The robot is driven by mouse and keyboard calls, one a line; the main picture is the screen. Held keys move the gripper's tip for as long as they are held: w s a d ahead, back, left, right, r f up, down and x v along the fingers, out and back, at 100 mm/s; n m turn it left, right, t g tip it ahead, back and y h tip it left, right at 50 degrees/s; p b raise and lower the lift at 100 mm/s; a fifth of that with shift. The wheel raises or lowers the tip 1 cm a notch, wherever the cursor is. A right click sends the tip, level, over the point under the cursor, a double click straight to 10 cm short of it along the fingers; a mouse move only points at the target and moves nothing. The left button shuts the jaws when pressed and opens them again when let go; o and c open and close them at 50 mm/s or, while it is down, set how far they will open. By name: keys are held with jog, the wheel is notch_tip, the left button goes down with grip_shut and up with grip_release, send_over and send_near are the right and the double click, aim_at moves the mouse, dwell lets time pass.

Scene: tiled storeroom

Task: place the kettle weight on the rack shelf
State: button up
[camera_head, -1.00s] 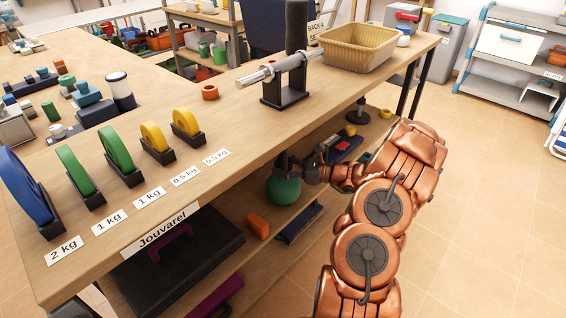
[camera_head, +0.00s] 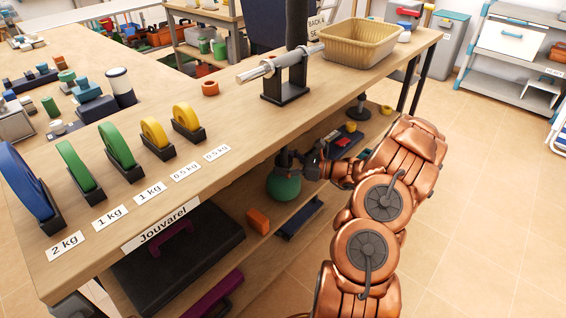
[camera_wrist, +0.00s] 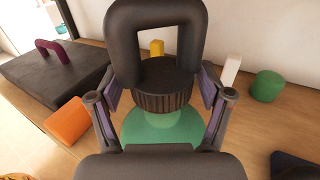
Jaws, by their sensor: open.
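The kettle weight (camera_head: 283,188), a green round body with a black handle, stands on the lower wooden shelf (camera_head: 280,215) of the workbench. In the wrist view, its green body (camera_wrist: 165,132) lies below a ribbed black collar and an upright black loop handle. My gripper (camera_head: 297,160) is at the weight's top, under the bench top. In the wrist view my gripper (camera_wrist: 160,112) is open, with one finger on each side of the collar. I cannot tell whether the fingers touch it. A grey rack (camera_head: 478,85) with shelves stands at the far right.
The bench top (camera_head: 225,115) above holds coloured discs, a metal bar on a stand and a yellow basket (camera_head: 358,42). On the lower shelf, an orange block (camera_head: 258,221) and a dark case (camera_head: 178,255) lie nearby. Tiled floor is clear at right.

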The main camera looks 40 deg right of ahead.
jog(key=p+v, duration=0.2)
jog(key=v, duration=1)
jog(key=shift+s, duration=0.1)
